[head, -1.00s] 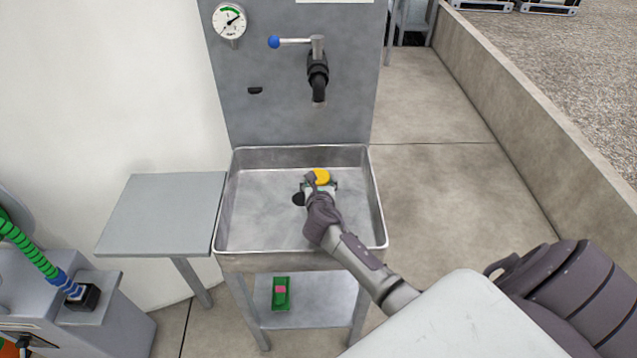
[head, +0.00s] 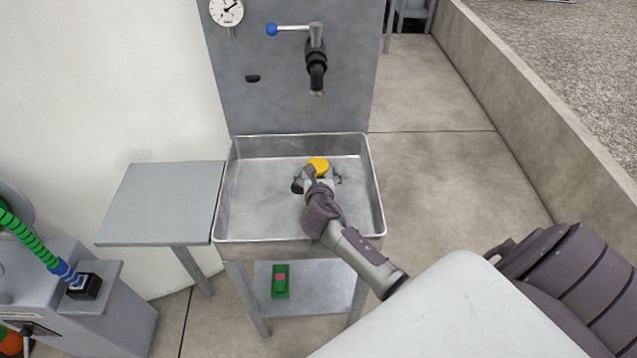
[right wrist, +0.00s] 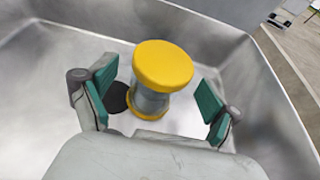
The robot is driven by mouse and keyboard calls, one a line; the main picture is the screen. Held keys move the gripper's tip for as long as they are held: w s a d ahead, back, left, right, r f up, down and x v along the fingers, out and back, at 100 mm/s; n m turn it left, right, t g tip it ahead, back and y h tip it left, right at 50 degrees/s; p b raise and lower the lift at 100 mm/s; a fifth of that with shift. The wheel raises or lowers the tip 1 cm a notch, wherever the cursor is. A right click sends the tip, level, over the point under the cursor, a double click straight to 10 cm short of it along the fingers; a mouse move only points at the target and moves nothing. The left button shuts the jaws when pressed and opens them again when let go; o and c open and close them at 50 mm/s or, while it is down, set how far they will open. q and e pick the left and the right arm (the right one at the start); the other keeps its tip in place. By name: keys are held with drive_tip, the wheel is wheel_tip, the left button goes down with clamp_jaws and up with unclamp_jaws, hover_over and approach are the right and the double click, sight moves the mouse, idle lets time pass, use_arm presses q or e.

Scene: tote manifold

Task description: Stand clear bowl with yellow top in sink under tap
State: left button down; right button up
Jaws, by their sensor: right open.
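The clear bowl with yellow top (right wrist: 163,66) stands upright on the sink floor in the right wrist view, with a see-through middle and a yellow base. Its yellow top also shows in the head view (head: 318,164), below the tap (head: 317,75). My right gripper (right wrist: 157,95) is open, with its green-padded fingers apart on either side of the bowl and clear gaps to it. In the head view the right gripper (head: 317,181) reaches into the metal sink (head: 250,205) and hides the bowl's lower part. My left gripper is not in view.
A dark round drain (right wrist: 117,97) lies beside the bowl. The sink has raised walls. A grey side table (head: 165,203) stands empty at its left. A green item (head: 281,281) lies on the shelf below. A blue-ended lever (head: 272,30) sticks out by the tap.

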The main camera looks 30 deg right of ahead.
drive_tip(key=v, duration=0.9)
drive_tip(key=shift+s+a+p, duration=0.15)
drive_tip(key=shift+s+p, duration=0.2)
drive_tip(key=shift+s, duration=0.05)
